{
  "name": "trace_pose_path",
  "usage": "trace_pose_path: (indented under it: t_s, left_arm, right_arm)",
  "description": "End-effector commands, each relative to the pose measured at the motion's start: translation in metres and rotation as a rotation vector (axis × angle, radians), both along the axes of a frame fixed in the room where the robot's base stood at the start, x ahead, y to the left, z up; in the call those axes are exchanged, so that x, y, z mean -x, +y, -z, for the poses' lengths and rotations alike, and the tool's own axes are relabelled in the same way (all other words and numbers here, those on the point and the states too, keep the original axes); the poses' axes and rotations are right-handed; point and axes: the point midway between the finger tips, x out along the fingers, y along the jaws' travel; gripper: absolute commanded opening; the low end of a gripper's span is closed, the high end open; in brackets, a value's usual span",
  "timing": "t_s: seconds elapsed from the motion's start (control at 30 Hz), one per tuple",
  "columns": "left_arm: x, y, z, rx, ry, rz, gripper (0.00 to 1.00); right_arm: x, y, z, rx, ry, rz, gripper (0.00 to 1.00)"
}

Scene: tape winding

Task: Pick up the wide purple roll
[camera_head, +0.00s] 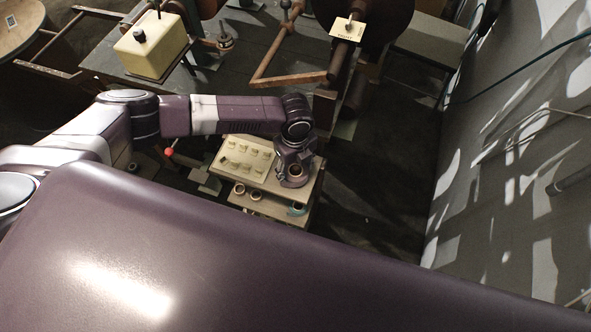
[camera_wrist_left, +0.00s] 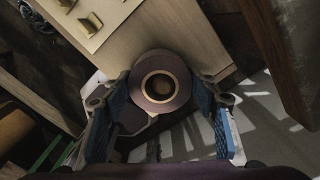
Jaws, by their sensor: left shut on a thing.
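The wide purple roll (camera_wrist_left: 167,66) has a pale ring-shaped core with a dark centre. In the left wrist view it sits between the blue-padded fingers of my left gripper (camera_wrist_left: 160,88), which is shut on its sides. In the head view my left gripper (camera_head: 294,174) is at the right end of a pale stand, and the roll's pale core shows there, partly covered by the wrist. I cannot tell whether the roll touches the surface below. My right gripper is not in view.
The pale stand (camera_head: 229,172) has several small light pieces on top. Rolls stand on its lower shelf, including a teal one (camera_head: 297,209). A cream box (camera_head: 152,45) and a wooden-framed machine (camera_head: 290,78) are behind. Dark floor lies to the right, before a grey wall (camera_head: 520,150).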

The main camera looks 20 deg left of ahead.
Motion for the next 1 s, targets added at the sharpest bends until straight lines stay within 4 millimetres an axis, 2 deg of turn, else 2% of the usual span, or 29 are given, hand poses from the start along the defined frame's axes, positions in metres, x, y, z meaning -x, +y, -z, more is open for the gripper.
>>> trace_pose_path:
  t_s: [0.17,0.37,0.8,1.0]
  left_arm:
    - [-0.001,0.0,-0.011,0.002,-0.001,0.0,0.29]
    - [-0.001,0.0,-0.042,0.003,-0.002,0.0,0.29]
    - [-0.002,0.0,-0.156,0.002,-0.005,0.001,0.29]
    - [-0.001,0.0,-0.188,0.002,-0.004,-0.001,0.29]
  right_arm:
    - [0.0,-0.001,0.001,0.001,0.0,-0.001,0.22]
    - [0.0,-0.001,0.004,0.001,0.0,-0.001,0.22]
    - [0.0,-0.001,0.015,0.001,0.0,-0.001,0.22]
    - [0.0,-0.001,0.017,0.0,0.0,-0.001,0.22]
